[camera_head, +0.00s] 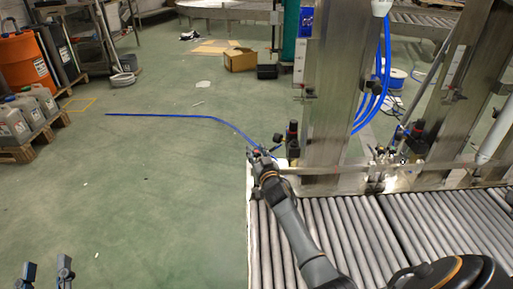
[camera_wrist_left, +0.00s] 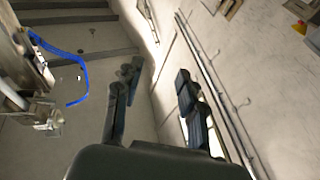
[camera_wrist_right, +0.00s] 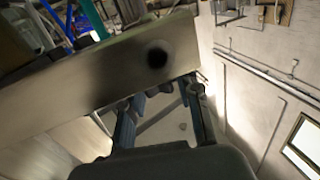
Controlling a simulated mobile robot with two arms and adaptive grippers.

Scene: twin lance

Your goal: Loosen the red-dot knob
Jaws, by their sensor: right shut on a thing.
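A black fitting (camera_head: 293,140) stands just right of the gripper. My left gripper (camera_head: 46,274) is open and empty at the lower left, over bare floor.
The roller conveyor (camera_head: 330,230) runs beneath my right arm. Another black fitting (camera_head: 416,142) stands farther right. Grey canisters (camera_head: 38,100) stand at the left.

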